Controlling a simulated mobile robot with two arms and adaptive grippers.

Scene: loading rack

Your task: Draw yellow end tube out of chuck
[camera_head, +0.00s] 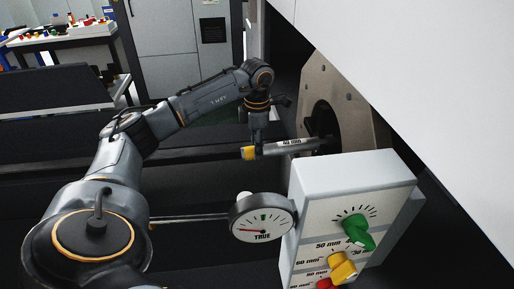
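A grey tube (292,146) with a yellow end (248,153) and a small printed label lies nearly level. Its right end goes into the dark opening of the chuck (321,122), and its yellow end points left, away from the chuck. My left gripper (258,148) reaches down onto the tube just beside the yellow end. Its fingertips overlap the tube there. The fingers are small and dark, so I cannot tell whether they are closed on it. My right gripper is not in view.
A white panel box (345,175) with green, yellow and red knobs stands in front of the chuck. A round dial gauge (263,217) marked TRUE sits left of it. A large white housing (420,60) is at right. A table with coloured items (60,37) is far left.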

